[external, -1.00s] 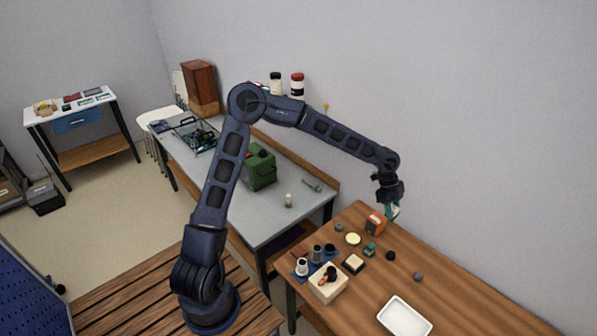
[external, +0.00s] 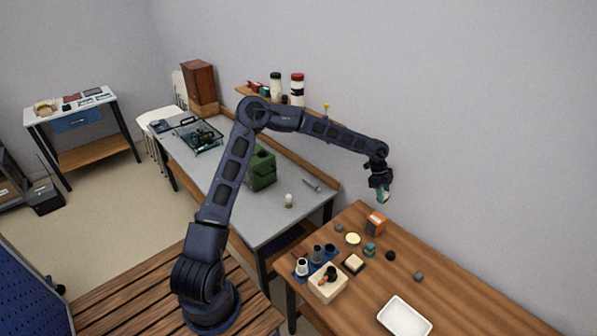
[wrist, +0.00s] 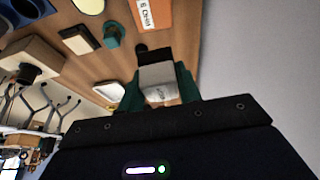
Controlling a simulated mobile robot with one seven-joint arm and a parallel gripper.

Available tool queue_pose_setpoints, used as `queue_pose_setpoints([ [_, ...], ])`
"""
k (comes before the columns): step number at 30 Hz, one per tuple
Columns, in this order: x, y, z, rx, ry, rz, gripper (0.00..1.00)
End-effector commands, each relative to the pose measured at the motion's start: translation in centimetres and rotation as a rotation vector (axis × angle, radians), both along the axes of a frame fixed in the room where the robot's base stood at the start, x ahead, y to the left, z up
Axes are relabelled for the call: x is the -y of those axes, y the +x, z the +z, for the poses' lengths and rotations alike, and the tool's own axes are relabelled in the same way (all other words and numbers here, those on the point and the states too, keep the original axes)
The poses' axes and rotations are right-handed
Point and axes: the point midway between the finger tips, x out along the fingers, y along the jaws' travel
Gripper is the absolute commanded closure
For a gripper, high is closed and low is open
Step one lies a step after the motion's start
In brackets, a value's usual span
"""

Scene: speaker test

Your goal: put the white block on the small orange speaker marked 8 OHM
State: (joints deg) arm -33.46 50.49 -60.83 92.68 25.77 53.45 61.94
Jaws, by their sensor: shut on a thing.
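My gripper (wrist: 158,80), with teal fingers, is shut on the white block (wrist: 159,84), which has small print on its face. In the external view my gripper (external: 383,195) hangs in the air above the far end of the wooden table. The small orange speaker (external: 376,223) stands on that table below my gripper, apart from it. In the wrist view the speaker (wrist: 158,14) shows at the top edge with its white label, beyond the block. The block hides part of the table behind it.
Near the speaker lie a yellow disc (external: 352,239), a teal item (external: 370,250), a black item (external: 390,256) and a dark-edged cream box (external: 353,263). A wooden box (external: 326,291) stands at the left, a white tray (external: 404,318) in front. The wall is close behind the table.

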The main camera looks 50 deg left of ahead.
Motion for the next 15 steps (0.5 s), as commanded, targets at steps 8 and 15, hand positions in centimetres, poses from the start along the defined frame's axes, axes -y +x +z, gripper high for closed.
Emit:
queue_pose_setpoints([
  [8,0.0,0.0,-5.4,-0.001,0.0,0.001,0.89],
  [15,0.0,0.0,-6.8,-0.001,0.001,0.0,0.89],
])
